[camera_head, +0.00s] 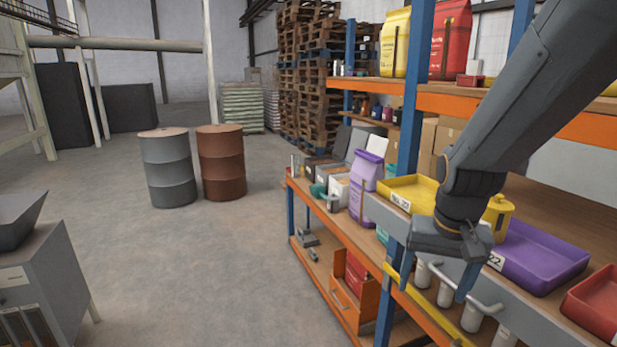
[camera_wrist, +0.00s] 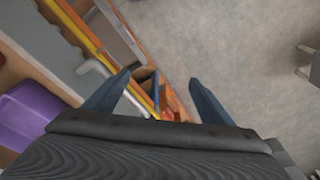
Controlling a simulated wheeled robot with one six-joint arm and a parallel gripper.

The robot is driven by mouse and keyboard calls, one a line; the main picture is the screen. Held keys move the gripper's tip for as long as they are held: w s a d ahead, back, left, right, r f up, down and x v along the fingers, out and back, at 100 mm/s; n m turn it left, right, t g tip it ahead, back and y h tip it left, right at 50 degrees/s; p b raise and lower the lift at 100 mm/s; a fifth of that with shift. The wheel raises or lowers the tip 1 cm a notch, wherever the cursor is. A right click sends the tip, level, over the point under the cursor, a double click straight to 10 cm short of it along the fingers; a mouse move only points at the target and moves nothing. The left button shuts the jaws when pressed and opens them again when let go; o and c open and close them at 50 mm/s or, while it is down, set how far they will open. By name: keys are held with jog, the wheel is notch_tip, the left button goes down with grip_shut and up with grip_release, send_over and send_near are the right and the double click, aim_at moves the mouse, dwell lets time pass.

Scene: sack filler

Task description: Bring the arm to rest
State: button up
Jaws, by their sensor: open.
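My gripper (camera_head: 436,282) hangs at the end of my arm in front of the shelf rack, at the right of the head view. Its two blue fingers point down and stand apart, with nothing between them. In the wrist view my gripper (camera_wrist: 158,90) is also open and empty, over the rack's front edge and the bare floor. A light handle bar and several pale cylinders show close behind the fingers in the head view. I cannot tell whether a finger touches the bar.
The orange-edged rack (camera_head: 463,104) holds a yellow tray (camera_head: 418,190), a purple tray (camera_head: 545,255), a red tray (camera_head: 598,305) and a purple bag (camera_head: 365,185). A grey drum (camera_head: 168,170) and a brown drum (camera_head: 221,163) stand behind. The floor (camera_head: 200,270) left of the rack is clear.

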jog(key=s+a+f+n, duration=0.4)
jog(key=a+f, duration=0.1)
notch_tip(320, 180, down, 11)
jog(key=b, duration=1)
jog(key=shift+w+m+g, duration=0.3)
jog(key=shift+g, duration=0.1)
jog(key=shift+d, duration=0.1)
